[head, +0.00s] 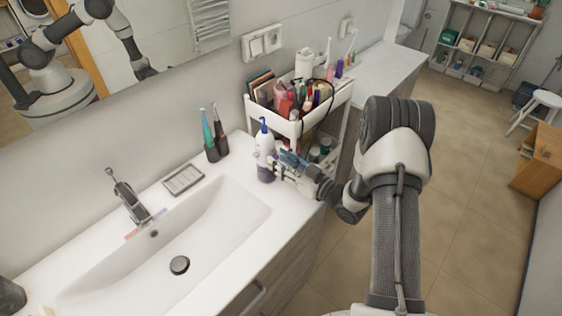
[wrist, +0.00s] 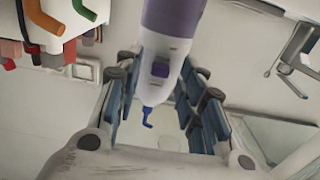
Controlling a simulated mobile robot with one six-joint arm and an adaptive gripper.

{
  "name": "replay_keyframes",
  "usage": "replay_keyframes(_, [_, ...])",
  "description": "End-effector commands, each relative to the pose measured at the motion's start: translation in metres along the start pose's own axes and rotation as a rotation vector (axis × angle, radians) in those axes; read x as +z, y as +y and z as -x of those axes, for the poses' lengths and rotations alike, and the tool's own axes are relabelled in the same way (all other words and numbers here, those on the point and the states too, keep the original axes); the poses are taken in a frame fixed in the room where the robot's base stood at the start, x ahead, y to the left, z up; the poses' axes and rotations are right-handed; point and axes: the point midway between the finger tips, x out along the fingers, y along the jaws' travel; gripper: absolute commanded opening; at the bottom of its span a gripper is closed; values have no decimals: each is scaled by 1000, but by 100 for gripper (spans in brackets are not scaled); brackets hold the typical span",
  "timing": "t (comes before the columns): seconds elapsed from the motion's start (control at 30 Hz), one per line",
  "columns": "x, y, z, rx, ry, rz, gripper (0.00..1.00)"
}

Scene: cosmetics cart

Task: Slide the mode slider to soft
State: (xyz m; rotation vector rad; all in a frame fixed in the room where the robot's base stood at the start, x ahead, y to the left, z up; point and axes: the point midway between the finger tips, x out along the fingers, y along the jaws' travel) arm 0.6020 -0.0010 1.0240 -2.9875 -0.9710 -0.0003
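In the head view the device (head: 265,140) stands upright on the counter, right of the sink. My gripper (head: 277,162) is beside it, coming from the right. In the wrist view my gripper (wrist: 166,75) has its blue-padded fingers spread on both sides of the device. Whether a finger touches it I cannot tell.
A white cart (head: 322,112) full of cosmetics stands right behind the device, close to my gripper. Two electric toothbrushes (head: 215,140) and a soap tray (head: 183,179) are to the left. The sink (head: 200,225) is in front. Floor on the right (head: 470,190) is open.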

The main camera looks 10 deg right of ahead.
Motion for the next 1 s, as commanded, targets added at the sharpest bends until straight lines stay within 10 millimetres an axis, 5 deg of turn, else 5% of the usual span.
replay_keyframes(0.33, [0,0,-5,0,0,0,37])
replay_keyframes(0.87, [0,0,-4,0,0,0,1])
replay_keyframes(1.0, [0,0,-4,0,-1,0,0])
